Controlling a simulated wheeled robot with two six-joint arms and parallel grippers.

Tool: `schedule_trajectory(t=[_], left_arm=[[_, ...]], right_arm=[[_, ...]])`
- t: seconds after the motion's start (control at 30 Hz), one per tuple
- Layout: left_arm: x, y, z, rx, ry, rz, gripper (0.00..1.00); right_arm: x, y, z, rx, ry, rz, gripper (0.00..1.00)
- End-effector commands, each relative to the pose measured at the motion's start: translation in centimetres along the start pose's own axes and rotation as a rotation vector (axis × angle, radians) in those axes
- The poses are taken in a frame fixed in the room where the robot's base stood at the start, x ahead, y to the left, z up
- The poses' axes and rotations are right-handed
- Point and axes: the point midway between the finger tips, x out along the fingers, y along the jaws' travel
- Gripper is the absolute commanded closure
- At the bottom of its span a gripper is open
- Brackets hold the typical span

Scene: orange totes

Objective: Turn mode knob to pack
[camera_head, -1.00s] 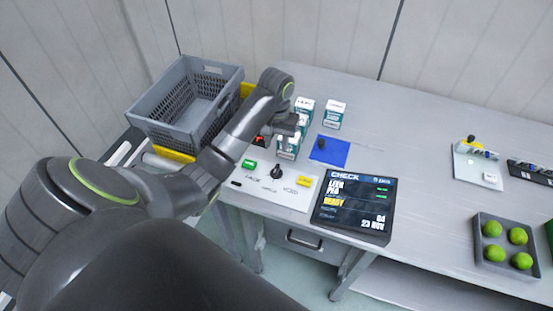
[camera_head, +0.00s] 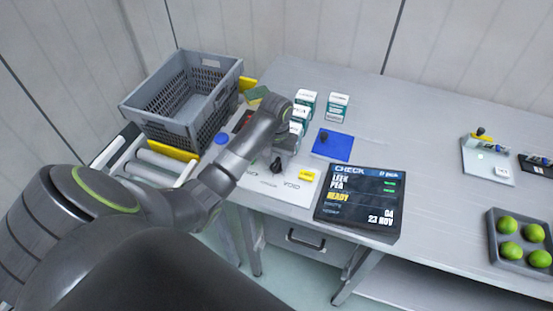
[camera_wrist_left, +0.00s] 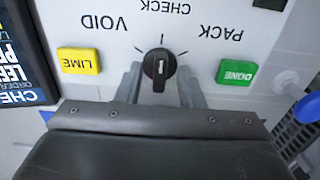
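The black mode knob (camera_wrist_left: 159,64) stands on a white panel (camera_wrist_left: 205,25) printed VOID, CHECK and PACK, upside down in the left wrist view. Its white mark points towards CHECK. My left gripper (camera_wrist_left: 160,86) is open, with one finger on each side of the knob and small gaps visible between. In the head view the gripper (camera_head: 284,146) is over the panel, and the knob (camera_head: 277,165) shows just below it. The screen (camera_head: 358,200) reads CHECK, LEEK PEA, READY. My right gripper is not in view.
A yellow LIME button (camera_wrist_left: 79,61) and a green DONE button (camera_wrist_left: 237,72) flank the knob. White-and-green cartons (camera_head: 338,107) and a blue pad (camera_head: 331,145) lie behind. A grey crate (camera_head: 208,128) sits left; a tray of limes (camera_head: 511,262) is far right.

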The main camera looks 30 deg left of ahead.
Motion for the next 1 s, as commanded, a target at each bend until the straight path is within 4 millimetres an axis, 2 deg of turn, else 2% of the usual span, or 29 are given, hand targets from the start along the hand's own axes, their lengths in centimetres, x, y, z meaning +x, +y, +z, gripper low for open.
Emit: schedule_trajectory(t=[0.2, 0.47, 0.5, 0.77, 1.0], left_arm=[[0.1, 0.0, 0.0, 0.0, 0.0, 0.0, 0.65], [0.1, 0.0, 0.0, 0.0, 0.0, 0.0, 0.98], [0.0, 0.0, 0.0, 0.0, 0.0, 0.0, 1.0], [-0.1, 0.0, 0.0, 0.012, -0.001, 0.0, 1.0], [-0.3, 0.0, 0.0, 0.105, -0.002, 0.001, 1.0]], right_arm=[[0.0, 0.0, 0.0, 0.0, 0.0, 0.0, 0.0], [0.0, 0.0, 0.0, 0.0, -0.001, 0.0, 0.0], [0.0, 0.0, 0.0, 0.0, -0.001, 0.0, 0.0], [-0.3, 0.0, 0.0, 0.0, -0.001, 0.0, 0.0], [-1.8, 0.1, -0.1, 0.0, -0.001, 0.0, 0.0]])
